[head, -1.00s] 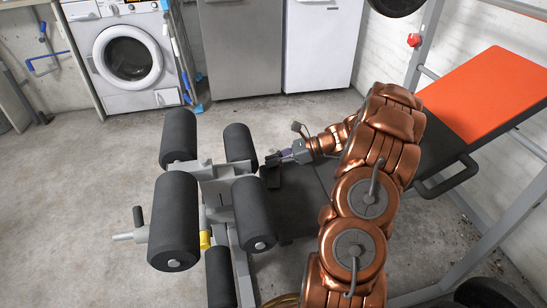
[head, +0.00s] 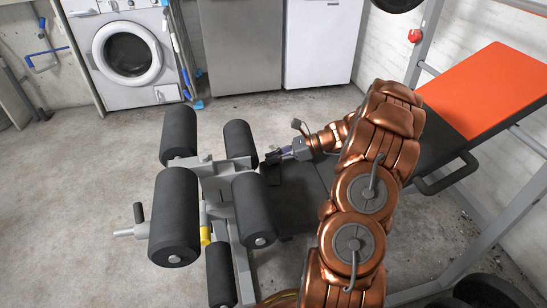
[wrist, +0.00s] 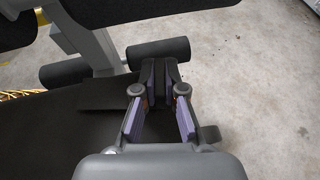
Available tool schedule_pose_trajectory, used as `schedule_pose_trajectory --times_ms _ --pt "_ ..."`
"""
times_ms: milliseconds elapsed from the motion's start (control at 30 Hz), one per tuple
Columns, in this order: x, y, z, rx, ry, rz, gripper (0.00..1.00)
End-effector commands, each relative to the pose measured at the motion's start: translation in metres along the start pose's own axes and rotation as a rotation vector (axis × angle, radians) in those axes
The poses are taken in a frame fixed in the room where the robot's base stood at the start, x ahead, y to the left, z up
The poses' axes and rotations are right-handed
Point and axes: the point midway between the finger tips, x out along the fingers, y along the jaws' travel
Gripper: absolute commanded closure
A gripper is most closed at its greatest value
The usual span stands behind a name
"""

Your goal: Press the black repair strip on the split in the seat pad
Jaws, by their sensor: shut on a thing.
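My gripper (head: 270,157) is over the black seat pad (head: 300,190), at the pad's end near the foam rollers. In the wrist view my gripper (wrist: 160,80) has its dark fingertips close together around a thin dark piece, which I take to be the black repair strip (wrist: 160,84). In the head view the strip (head: 271,173) shows as a small dark flat shape just below the fingertips. I cannot tell whether it touches the pad. The seat pad (wrist: 80,140) fills the lower left of the wrist view. I cannot make out the split.
Several black foam rollers (head: 254,212) on a grey frame stand left of my gripper. The orange-and-black backrest (head: 490,90) rises at right. A washing machine (head: 128,50) and cabinets stand at the back. Bare floor (head: 80,220) lies left.

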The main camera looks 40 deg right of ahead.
Motion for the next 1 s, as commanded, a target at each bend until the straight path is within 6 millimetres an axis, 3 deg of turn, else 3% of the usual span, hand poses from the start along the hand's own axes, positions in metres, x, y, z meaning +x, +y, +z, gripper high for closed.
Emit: schedule_pose_trajectory --times_ms 33,67,100,333,667,1000 --pt "0.0 0.0 0.0 0.0 0.0 0.0 1.0" --pt "0.0 0.0 0.0 0.0 0.0 0.0 0.89" --pt "0.0 0.0 0.0 0.0 0.0 0.0 0.84" --pt "0.0 0.0 0.0 0.0 0.0 0.0 0.61" --pt "-0.003 0.0 0.0 0.0 0.0 -0.001 0.61" --pt "-0.048 -0.001 0.0 -0.001 0.0 -0.004 0.61"
